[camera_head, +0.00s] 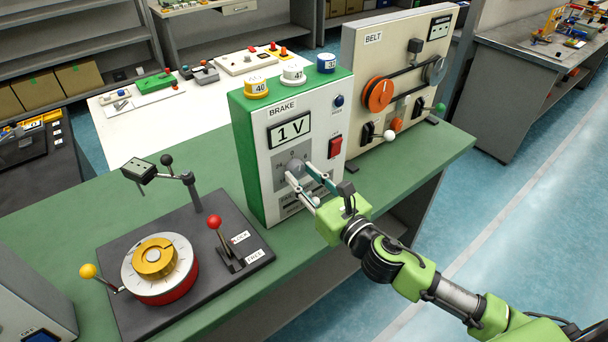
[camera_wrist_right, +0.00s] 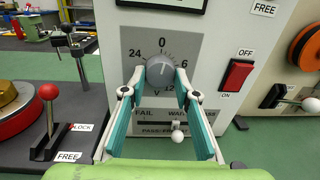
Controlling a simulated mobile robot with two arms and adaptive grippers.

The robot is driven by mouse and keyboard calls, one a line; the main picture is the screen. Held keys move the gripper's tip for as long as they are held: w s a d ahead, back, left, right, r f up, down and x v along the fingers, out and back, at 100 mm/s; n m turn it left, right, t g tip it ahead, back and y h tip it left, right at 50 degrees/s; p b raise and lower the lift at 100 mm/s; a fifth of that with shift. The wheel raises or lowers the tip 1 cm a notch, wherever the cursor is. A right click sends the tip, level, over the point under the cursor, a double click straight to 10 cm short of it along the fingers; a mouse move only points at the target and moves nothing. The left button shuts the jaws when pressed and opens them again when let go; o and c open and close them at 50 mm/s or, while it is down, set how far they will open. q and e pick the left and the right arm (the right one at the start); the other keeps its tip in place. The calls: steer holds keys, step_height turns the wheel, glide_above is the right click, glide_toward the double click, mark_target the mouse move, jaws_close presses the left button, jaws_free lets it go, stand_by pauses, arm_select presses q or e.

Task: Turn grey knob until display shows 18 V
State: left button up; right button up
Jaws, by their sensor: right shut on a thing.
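The grey knob (camera_wrist_right: 160,69) sits on the front of the box marked BRAKE (camera_head: 240,137), on a grey dial with 0, 6, 12 and 24 marked. In the head view the knob (camera_head: 295,167) is partly hidden by my fingers. The knob's white line points up, a little right of 0. My left gripper is not in view.
A red switch (camera_wrist_right: 237,75) marked OFF and ON is right of the dial. A slider with a white ball (camera_wrist_right: 178,136) lies below it. The BELT panel (camera_head: 369,65) stands to the right, and a turntable with levers (camera_head: 160,265) stands to the left.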

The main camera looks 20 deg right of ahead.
steer(key=m+p, duration=0.2)
steer(key=m, duration=0.3)
steer(key=shift+r, duration=0.2)
steer(key=m+p, duration=0.2)
steer(key=m, duration=0.3)
steer(key=shift+m+g, duration=0.3)
steer(key=m+p, duration=0.1)
steer(key=m, duration=0.4)
steer(key=shift+y+p, duration=0.4)
steer(key=m+p, duration=0.1)
steer(key=m, duration=0.4)
steer(key=shift+d+r+y+p, duration=0.1)
steer(key=shift+y+p, duration=0.2)
steer(key=shift+y, duration=0.1)
steer(key=m+p, duration=0.1)
steer(key=m, duration=0.5)
steer(key=m+p, duration=0.1)
steer(key=m, duration=0.4)
steer(key=shift+d+m+y, duration=0.1)
steer(key=shift+m+y, duration=0.2)
steer(key=shift+y, duration=0.1)
steer(key=m, duration=0.4)
steer(key=shift+f+m, duration=0.2)
steer(key=shift+m, duration=0.1)
steer(key=shift+f+m+b, duration=0.1)
steer(key=shift+m+b, duration=0.2)
steer(key=shift+m, duration=2)
